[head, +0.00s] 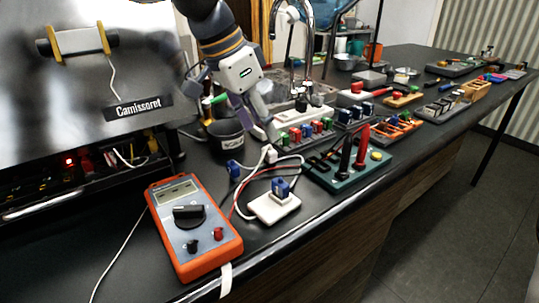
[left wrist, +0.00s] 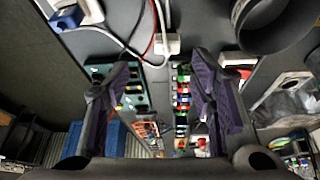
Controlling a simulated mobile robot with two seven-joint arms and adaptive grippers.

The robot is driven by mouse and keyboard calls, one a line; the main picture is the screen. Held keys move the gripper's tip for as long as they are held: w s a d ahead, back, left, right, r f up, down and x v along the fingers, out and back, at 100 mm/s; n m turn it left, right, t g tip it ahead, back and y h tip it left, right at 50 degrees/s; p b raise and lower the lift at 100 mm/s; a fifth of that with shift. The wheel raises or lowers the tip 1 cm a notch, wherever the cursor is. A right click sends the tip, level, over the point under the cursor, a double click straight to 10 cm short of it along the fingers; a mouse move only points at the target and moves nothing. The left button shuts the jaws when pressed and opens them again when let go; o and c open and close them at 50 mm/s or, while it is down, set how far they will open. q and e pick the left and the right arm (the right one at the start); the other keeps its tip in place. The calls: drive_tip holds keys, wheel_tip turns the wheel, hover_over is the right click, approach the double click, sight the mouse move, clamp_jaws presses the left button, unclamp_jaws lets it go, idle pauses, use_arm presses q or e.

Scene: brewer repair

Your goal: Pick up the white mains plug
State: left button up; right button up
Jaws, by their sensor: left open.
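The white mains plug (head: 270,154) lies on the dark bench at the end of a white cable, behind the white socket block (head: 268,209). It also shows in the left wrist view (left wrist: 167,44), upper middle, with its cable running up out of the picture. My left gripper (head: 254,126) is open and empty. It is above the bench, behind the plug and a little to its left in the head view. In the left wrist view the plug appears between the lines of the two purple-padded fingers, beyond their tips, not touching them. My right gripper is not in view.
An orange multimeter (head: 193,228) lies at the front left. A dark cup (head: 227,143) stands left of the plug. A rack of coloured parts (head: 303,134) and a green board with probes (head: 346,168) are close on the right. Red and black leads cross nearby.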

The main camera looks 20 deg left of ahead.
sight(269, 150)
use_arm(q)
drive_tip(key=x, duration=0.4)
drive_tip(key=a+x, duration=0.1)
drive_tip(key=x, duration=0.1)
drive_tip(key=shift+f, duration=0.1)
drive_tip(key=shift+w+d+f, duration=0.2)
drive_tip(key=shift+w+f, duration=0.05)
drive_tip(key=shift+f, duration=0.15)
drive_tip(key=shift+r, duration=0.1)
clamp_jaws()
